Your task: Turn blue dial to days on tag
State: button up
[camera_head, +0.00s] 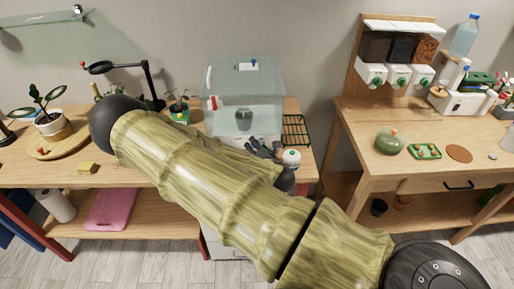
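My arm crosses the middle of the view, and my dark gripper (264,149) is low over the left bench, in front of the clear tank. Its fingers are small and partly hidden behind the arm, so I cannot tell whether they are open or shut. A round white device (291,159) with a dark green and reddish top is just right of the gripper; I cannot tell whether they touch. A small white piece with a blue part (248,65) is on the tank's upper front; I cannot tell whether it is the blue dial or the tag. No lettering is readable.
A potted plant (181,108) and black lamp (148,80) stand left. A gap separates the benches.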

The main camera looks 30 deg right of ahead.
jog(key=c, duration=1)
jog(key=shift+c, duration=0.2)
jog(key=m+b, duration=0.1)
jog(key=b, duration=0.1)
jog(key=m+t+b, duration=0.1)
jog(key=b, duration=0.1)
jog(key=shift+d+f+m+y, duration=0.15)
jog(key=shift+f+m+y, duration=0.15)
jog(key=shift+f, duration=0.05)
jog(key=m+t+b, duration=0.2)
jog(key=m+b, duration=0.1)
jog(key=b, duration=0.1)
jog(key=shift+s+m, duration=0.1)
jog(key=shift+m, duration=0.2)
jog(key=o, duration=1)
